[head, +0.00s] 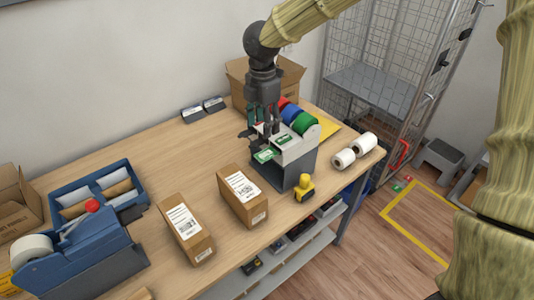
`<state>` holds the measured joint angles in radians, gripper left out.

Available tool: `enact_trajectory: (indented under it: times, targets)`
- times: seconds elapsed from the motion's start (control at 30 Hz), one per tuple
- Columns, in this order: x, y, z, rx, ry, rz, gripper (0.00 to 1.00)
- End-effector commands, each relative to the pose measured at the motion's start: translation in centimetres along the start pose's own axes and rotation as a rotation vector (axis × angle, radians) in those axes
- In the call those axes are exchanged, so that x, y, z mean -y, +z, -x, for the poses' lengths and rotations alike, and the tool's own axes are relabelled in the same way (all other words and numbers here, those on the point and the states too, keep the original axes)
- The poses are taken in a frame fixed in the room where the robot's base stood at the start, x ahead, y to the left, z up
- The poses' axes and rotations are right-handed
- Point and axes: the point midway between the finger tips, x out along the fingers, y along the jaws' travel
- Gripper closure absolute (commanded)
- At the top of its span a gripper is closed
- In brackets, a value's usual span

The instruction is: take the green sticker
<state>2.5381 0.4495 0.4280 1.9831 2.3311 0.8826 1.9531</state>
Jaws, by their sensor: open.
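A grey dispenser (297,165) stands on the counter and carries red, blue and green rolls side by side. The green roll (305,123) is nearest the camera. A green sticker (264,156) with white on it shows at the dispenser's left front edge. Another green and white patch (281,140) shows higher on the dispenser's top. My gripper (260,138) is open, pointing down just above and behind the green sticker. It hides part of the dispenser's left side. Whether a finger touches the sticker is too small to tell.
Two labelled cartons, one (243,196) near the dispenser and one (186,229) further left, stand on the counter. A yellow-and-black stamp (305,188) stands before the dispenser. White rolls (344,158) lie to its right. An open box (238,82) is behind.

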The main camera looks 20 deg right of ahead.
Motion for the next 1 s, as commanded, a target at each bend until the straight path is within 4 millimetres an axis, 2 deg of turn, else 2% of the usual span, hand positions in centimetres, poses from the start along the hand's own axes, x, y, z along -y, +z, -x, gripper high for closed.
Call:
enact_trajectory:
  times: [1.0]
  targets:
    - [0.2, 0.2, -9.1, 0.001, -0.002, 0.000, 0.47]
